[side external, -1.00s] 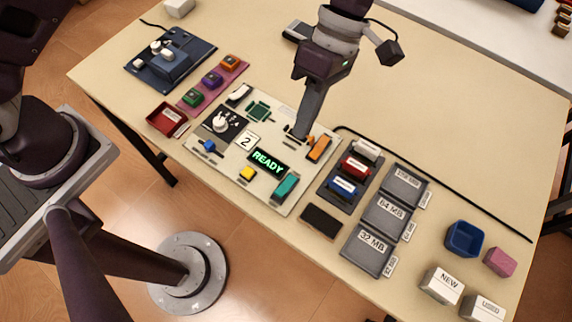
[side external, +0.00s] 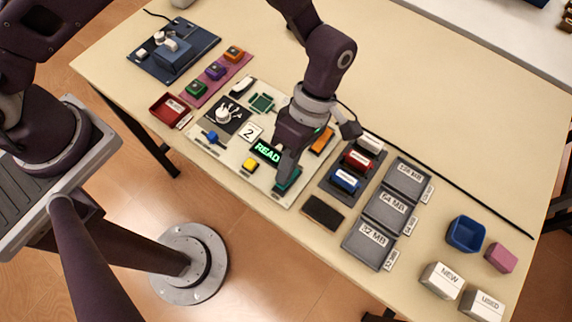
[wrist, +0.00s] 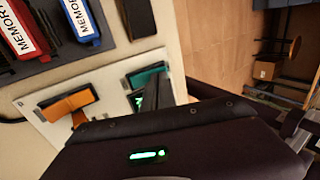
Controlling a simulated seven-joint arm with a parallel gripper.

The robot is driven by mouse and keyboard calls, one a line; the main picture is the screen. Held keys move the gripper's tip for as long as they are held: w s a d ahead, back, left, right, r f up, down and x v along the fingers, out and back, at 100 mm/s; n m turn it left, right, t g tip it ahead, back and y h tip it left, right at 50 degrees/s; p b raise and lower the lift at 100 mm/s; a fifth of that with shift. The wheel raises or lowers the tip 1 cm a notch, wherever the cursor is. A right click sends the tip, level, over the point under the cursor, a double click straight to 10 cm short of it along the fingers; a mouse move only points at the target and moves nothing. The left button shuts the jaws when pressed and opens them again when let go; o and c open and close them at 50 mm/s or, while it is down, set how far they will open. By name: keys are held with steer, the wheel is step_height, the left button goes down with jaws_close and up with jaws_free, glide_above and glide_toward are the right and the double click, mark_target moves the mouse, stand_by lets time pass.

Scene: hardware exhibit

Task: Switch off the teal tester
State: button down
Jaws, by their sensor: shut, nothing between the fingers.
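The teal switch (side external: 294,184) sits at the near right corner of the cream tester panel (side external: 235,151). It also shows in the wrist view (wrist: 148,75), beside dark fingers. My gripper (side external: 282,181) is shut and empty, pointing down with its tip at the teal switch and covering part of it. I cannot tell whether the tip touches the switch or which way the switch is tilted. The panel's display (side external: 267,151) is lit green; "READ" shows and the rest is hidden behind my gripper.
A rack with a red module (side external: 359,160) and a blue module (side external: 346,179) stands right. A black pad (side external: 323,213) lies nearby.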

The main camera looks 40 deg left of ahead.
steer(key=shift+s, duration=0.1)
steer(key=shift+s+f+t, duration=0.15)
steer(key=shift+t, duration=0.25)
steer(key=shift+w, duration=0.9)
steer(key=v, duration=1.4)
steer(key=shift+w+f, duration=0.2)
steer(key=shift+w, duration=0.2)
steer(key=shift+s, duration=0.1)
